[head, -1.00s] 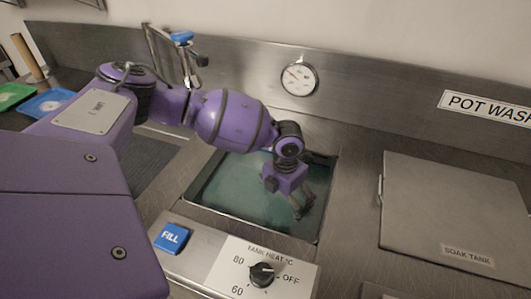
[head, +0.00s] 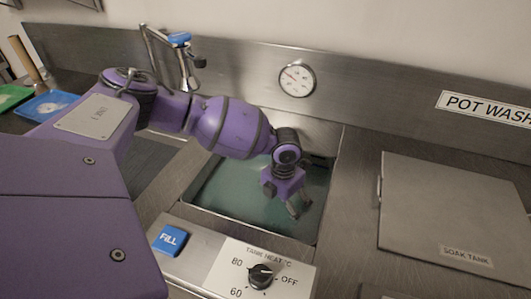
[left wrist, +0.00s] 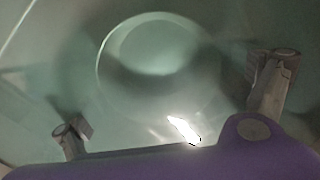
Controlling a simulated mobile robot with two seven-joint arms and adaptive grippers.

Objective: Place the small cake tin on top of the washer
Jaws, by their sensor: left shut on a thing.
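My left gripper (head: 299,208) points down inside the open water-filled tank (head: 225,190) of the steel pot wash unit in the head view. In the left wrist view its two fingers (left wrist: 172,105) stand wide apart. A pale round shape, seemingly the small cake tin (left wrist: 155,45), shows blurred through the greenish water ahead of and between them. The gripper is shut on it, though the contact points are not clear in the picture. In the head view the tin cannot be made out. My right gripper is out of view.
A closed lid marked SOAK TANK (head: 450,205) lies flat to the right. A control panel with a blue FILL button (head: 170,240) and a heat knob (head: 262,276) is in front. A tap (head: 187,60) and a gauge (head: 296,79) are behind.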

